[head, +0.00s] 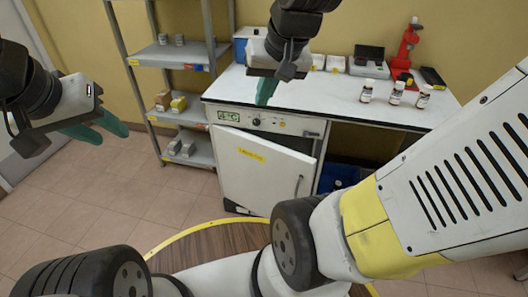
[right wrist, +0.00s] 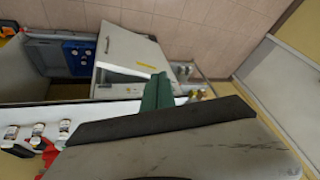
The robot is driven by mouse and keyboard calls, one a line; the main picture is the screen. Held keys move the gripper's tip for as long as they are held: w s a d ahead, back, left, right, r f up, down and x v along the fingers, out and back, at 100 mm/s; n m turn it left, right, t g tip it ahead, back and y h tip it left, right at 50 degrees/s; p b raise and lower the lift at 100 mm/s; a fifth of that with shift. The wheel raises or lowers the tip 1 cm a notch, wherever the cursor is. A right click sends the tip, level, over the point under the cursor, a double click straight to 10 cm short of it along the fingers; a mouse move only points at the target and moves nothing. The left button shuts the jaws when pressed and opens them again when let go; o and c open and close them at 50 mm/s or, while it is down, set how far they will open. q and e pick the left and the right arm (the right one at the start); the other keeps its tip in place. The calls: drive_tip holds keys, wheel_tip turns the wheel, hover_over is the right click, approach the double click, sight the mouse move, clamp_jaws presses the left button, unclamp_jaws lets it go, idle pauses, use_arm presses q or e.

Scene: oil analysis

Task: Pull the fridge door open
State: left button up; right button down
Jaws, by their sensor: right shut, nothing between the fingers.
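The white fridge door (head: 262,172) stands under the worktop at the centre of the head view. It is ajar: its right side with the handle (head: 298,185) stands out from the fridge front (head: 308,138). The door (right wrist: 132,55) also shows in the right wrist view. My right gripper (head: 266,92) is shut and empty, high over the worktop above the fridge and apart from the door. Its green fingers show in the right wrist view (right wrist: 157,92). My left gripper (head: 108,130) is at the far left, its two green fingers apart, away from the fridge.
The white worktop (head: 335,100) holds several small bottles (head: 396,93) and a red microscope (head: 405,50). A metal shelf rack (head: 190,115) stands left of the fridge. A blue crate (head: 335,178) sits under the worktop at right. The tiled floor (head: 110,185) before the rack is free.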

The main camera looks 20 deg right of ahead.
drive_tip(key=w+d+f+m+g, duration=0.2)
drive_tip(key=w+d+f+m, duration=0.1)
drive_tip(key=w+d+f, duration=0.3)
drive_tip(key=w+d+f+m+g, duration=0.2)
drive_tip(key=w+d+f+m, duration=0.15)
drive_tip(key=w+f, duration=0.5)
drive_tip(key=w+d+f+m+g, duration=0.1)
drive_tip(key=d+f, duration=0.2)
drive_tip(key=f, duration=0.3)
drive_tip(key=w+d+f+m, duration=0.2)
drive_tip(key=d+f, duration=0.1)
drive_tip(key=f, duration=0.3)
drive_tip(key=s+d+f+m+g+y, duration=0.1)
drive_tip(key=d+f+m, duration=0.25)
drive_tip(key=f, duration=1.05)
drive_tip(key=s+a+f, duration=0.2)
drive_tip(key=a+f, duration=0.3)
drive_tip(key=f, duration=0.5)
drive_tip(key=shift+s+a, duration=0.2)
drive_tip(key=shift+s, duration=0.1)
